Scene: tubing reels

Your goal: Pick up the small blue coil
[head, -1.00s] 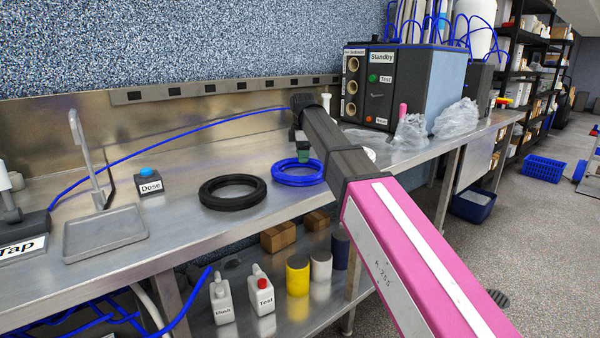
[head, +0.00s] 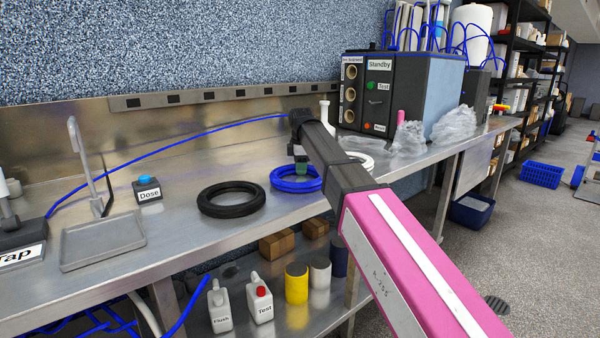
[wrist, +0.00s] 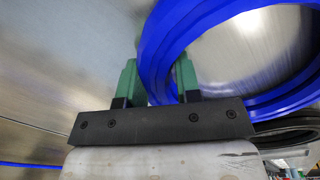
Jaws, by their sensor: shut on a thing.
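The small blue coil (head: 284,184) is a ring of bright blue tubing at the bench's front half, right of a black coil (head: 216,207). My gripper (head: 304,171) reaches down onto its far right side, the arm hiding part of that area. In the wrist view the green fingers of my gripper (wrist: 158,78) stand on either side of the blue coil's rim (wrist: 158,50), shut on it. I cannot tell whether the coil is clear of the bench. A white coil (head: 362,160) lies to the right, partly hidden behind my arm.
The steel bench (head: 180,222) has a Dose button box (head: 149,191) and a grey tray (head: 103,240) at left. A white bottle (head: 324,112), a Standby machine (head: 400,90) and clear bags (head: 410,137) stand behind and right. A blue tube runs along the back.

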